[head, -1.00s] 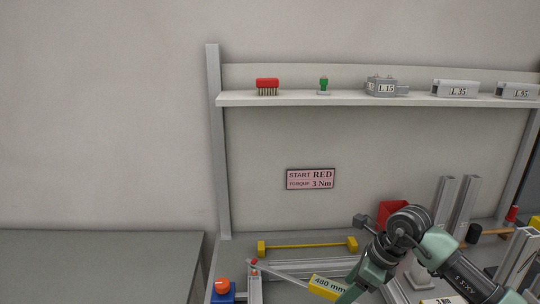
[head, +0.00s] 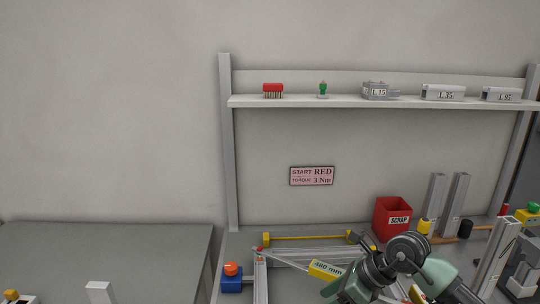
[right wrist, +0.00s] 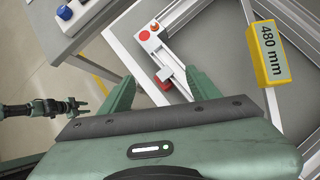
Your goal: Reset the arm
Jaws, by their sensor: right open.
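My right arm (head: 400,265) reaches over the bench at the lower right of the head view; its fingertips are not clear there. In the right wrist view my right gripper (right wrist: 160,85) is open, with its two green fingers apart and nothing between them held. Below the fingers is a corner of an aluminium frame (right wrist: 152,62) with a red button-like part (right wrist: 144,35) and a red block (right wrist: 165,78). My left gripper (right wrist: 76,107) shows small at the left of the right wrist view, with its fingers apart and empty.
A blue box with an orange top (head: 231,278) stands at the bench's left edge. A red scrap bin (head: 393,220) and upright profiles (head: 447,204) stand behind my arm. A shelf (head: 330,101) spans above.

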